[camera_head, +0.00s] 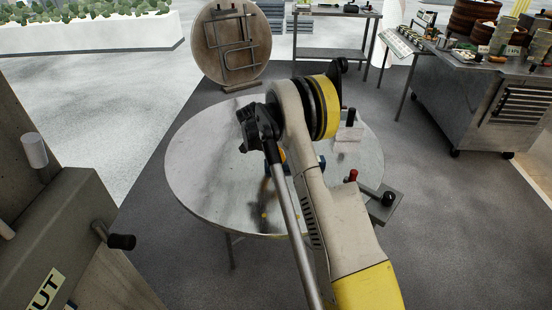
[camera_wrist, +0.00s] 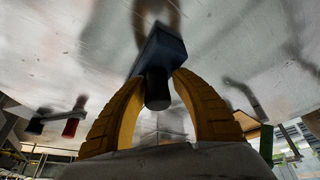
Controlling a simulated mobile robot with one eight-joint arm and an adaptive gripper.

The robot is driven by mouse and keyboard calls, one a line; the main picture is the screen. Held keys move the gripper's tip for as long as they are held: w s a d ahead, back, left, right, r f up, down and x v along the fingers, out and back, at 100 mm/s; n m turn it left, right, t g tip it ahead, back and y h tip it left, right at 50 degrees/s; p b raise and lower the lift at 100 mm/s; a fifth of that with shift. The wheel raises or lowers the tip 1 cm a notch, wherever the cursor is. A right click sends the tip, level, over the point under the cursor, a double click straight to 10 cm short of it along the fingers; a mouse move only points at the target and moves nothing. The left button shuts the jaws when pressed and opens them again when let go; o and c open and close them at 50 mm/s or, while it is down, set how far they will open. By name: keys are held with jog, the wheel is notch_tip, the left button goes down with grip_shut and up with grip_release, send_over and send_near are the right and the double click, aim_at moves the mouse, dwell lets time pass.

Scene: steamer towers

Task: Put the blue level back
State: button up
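A dark blue block with a black knob (camera_wrist: 157,88), which I take to be the blue level, shows in the middle of the wrist view. In the head view only a small blue part (camera_head: 321,162) shows past my arm. My gripper (camera_wrist: 159,79) has its yellow curved fingers on both sides of the black knob. They look closed against it, though the contact is partly hidden. The shiny round table (camera_head: 200,165) lies beyond the block in the wrist view. Whether the block touches the table is not clear. In the head view my arm hides most of the gripper.
A pale block with a black knob (camera_head: 348,132) stands at the table's right rear. A grey plate with red and black knobs (camera_head: 373,212) lies at its right edge. The table's left side is clear. A grey machine with handles (camera_head: 70,230) stands front left. A steel cart (camera_head: 470,95) stands back right.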

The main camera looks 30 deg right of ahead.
jog(key=shift+r, duration=0.15)
jog(key=shift+s+p+v, duration=0.2)
jog(key=shift+p+v, duration=0.3)
jog(key=shift+v, duration=0.55)
jog(key=shift+s+p+v, duration=0.2)
jog(key=shift+p+v, duration=0.3)
jog(key=shift+v, duration=0.5)
jog(key=shift+s+p+v, duration=0.2)
jog(key=shift+p+v, duration=0.3)
jog(key=shift+v, duration=0.55)
jog(key=shift+s+r, duration=0.1)
jog(key=shift+r, duration=0.1)
jog(key=o, duration=0.6)
jog(key=w+v, duration=0.1)
jog(key=v, duration=1.1)
jog(key=shift+s, duration=0.5)
jog(key=shift+d, duration=0.1)
